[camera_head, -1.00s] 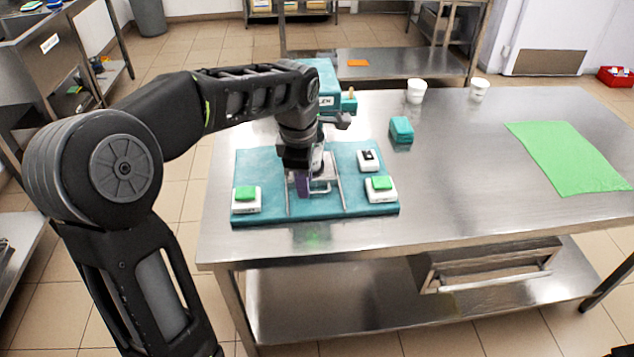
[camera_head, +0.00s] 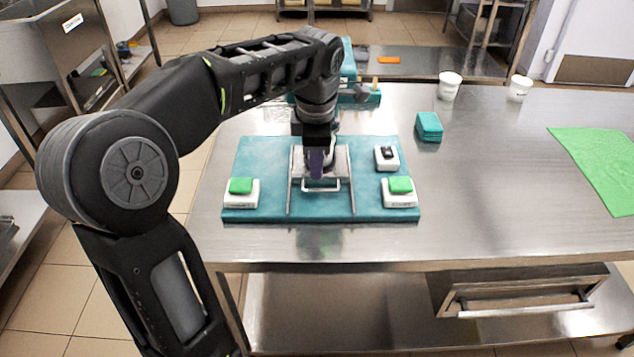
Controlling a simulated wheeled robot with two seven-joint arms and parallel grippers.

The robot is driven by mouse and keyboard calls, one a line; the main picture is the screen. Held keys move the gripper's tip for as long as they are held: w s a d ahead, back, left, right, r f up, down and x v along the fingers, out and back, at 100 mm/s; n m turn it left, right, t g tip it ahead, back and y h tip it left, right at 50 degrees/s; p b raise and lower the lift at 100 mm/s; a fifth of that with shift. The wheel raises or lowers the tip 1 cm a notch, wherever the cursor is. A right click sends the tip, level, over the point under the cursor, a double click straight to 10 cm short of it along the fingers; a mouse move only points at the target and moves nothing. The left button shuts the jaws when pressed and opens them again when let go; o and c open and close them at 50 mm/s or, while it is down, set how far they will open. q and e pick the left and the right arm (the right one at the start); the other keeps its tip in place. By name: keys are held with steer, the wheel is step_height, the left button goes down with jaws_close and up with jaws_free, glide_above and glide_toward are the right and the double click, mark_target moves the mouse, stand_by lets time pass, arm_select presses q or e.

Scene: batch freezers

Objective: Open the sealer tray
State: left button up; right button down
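The sealer (camera_head: 267,207) is a teal base on the steel table. Its tray has two metal rails (camera_head: 352,190) and a white front handle (camera_head: 322,187) in the middle of the base. White blocks with green buttons sit at its front left (camera_head: 241,190) and front right (camera_head: 400,190). A white switch block (camera_head: 387,158) sits behind the right one. My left gripper (camera_head: 318,170) points down over the tray, just behind the handle. Its fingers are small and partly hidden, so I cannot tell whether they touch anything. My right gripper is not in view.
A teal block (camera_head: 429,127) and two white cups (camera_head: 449,86) (camera_head: 519,88) stand right of and behind the sealer. A green cloth (camera_head: 600,160) lies at the right. A teal machine (camera_head: 362,97) stands behind my arm. The table's front edge and middle right are clear.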

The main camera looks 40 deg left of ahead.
mark_target(316, 189)
arm_select(q)
steer(key=f, duration=0.5)
steer(key=w+a+f, duration=0.1)
steer(key=f, duration=0.1)
steer(key=shift+f+b, duration=0.3)
steer(key=shift+f, duration=0.05)
steer(key=shift+c, duration=0.4)
jaws_close()
stand_by(0.7)
